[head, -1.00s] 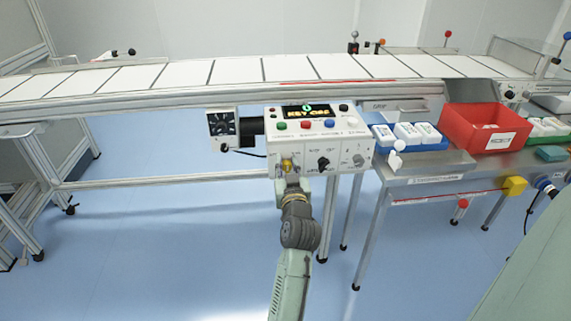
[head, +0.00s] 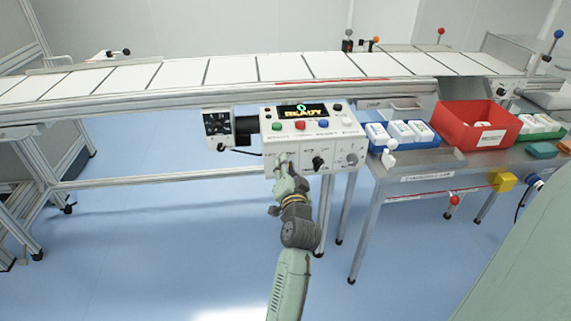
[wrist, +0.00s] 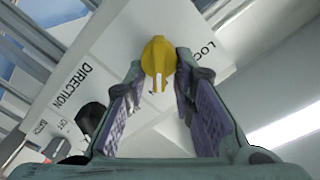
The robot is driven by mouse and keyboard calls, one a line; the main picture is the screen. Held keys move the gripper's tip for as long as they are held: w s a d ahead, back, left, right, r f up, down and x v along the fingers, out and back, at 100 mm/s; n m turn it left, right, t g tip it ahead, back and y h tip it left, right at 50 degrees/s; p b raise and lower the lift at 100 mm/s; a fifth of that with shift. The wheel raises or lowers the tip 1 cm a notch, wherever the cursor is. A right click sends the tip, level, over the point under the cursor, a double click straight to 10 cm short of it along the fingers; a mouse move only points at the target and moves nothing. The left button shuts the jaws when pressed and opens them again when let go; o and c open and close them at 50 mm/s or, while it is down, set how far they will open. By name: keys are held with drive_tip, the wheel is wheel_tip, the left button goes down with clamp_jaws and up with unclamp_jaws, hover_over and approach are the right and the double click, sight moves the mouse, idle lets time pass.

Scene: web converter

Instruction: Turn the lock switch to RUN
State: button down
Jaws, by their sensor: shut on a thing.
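The white control box (head: 340,150) stands at the conveyor's front, and its display (head: 304,111) reads READY. The lock switch shows in the wrist view as a yellow key-like knob (wrist: 157,52), beside the lettering LOC. My gripper (wrist: 160,70) is shut on this knob, with one fingertip at each side of it. In the head view my gripper (head: 283,165) reaches the lower left of the box's front and largely hides the switch. Its position marks cannot be read.
A black direction knob (head: 318,163) sits right of my gripper, and coloured buttons (head: 301,125) sit above. A black motor unit (head: 218,129) is left of the box. A steel table (head: 430,170) with a red bin (head: 450,123) stands at the right. The floor ahead is clear.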

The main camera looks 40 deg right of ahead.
drive_tip(key=shift+s+d+f+m, duration=0.1)
drive_tip(key=shift+s+d+m, duration=0.05)
drive_tip(key=shift+m, duration=0.15)
drive_tip(key=c, duration=1.4)
unclamp_jaws()
drive_tip(key=shift+o, duration=0.2)
drive_tip(key=v, duration=1.2)
